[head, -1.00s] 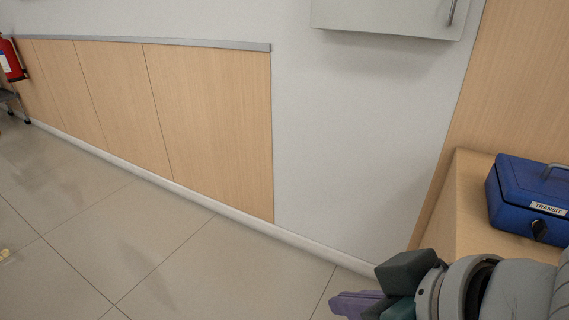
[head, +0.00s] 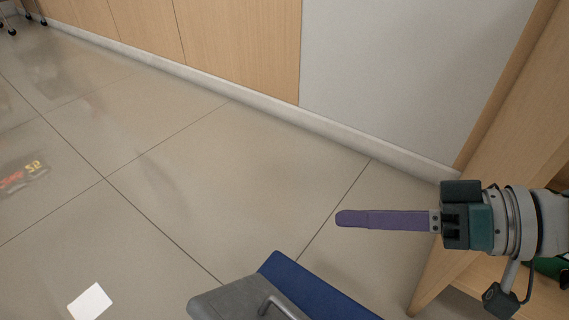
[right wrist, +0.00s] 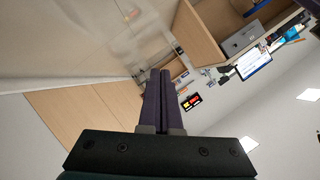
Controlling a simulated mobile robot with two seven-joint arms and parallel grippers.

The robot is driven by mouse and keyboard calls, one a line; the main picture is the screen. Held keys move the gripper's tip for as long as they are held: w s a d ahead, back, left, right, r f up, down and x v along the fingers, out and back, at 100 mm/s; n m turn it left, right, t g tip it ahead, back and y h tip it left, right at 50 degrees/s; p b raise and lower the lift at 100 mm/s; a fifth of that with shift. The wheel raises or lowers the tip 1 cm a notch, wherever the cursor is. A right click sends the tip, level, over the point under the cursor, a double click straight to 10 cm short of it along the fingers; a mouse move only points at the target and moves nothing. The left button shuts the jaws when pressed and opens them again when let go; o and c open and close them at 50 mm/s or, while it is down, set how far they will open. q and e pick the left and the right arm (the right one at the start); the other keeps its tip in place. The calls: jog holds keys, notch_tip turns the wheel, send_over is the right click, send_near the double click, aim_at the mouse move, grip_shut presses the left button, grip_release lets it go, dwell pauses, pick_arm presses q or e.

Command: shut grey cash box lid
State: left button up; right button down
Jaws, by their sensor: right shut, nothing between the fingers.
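My right gripper (head: 342,218) reaches in from the right in the head view, with its purple fingers together and empty. It is over the floor, left of the wooden counter side. In the right wrist view its fingers (right wrist: 160,74) also lie together with nothing between them. A small grey box (right wrist: 241,39), which looks like the grey cash box, is far off in the right wrist view, on a wooden surface. It is too small to tell how its lid stands. My left gripper is not in view.
A wooden counter or shelf unit (head: 480,150) stands at the right. A grey and blue object (head: 240,299) with a handle is cut off at the bottom; I cannot tell what it is. A bright screen (right wrist: 252,63) is near the grey box. Open floor lies left.

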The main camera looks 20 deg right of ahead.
jog(key=s+d+f+g+b, duration=0.4)
jog(key=d+f+b, duration=0.25)
jog(key=f, duration=0.35)
jog(key=b, duration=0.7)
send_near(287, 308)
jog(key=w+x, duration=0.1)
jog(key=x, duration=0.4)
jog(key=shift+s+a+f+m+y+b, duration=0.1)
jog(key=shift+s+f+m+y+b, duration=0.2)
jog(key=shift+s+f+m+y, duration=0.15)
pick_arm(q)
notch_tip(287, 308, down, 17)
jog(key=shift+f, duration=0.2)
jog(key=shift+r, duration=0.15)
pick_arm(e)
jog(key=shift+r, duration=0.1)
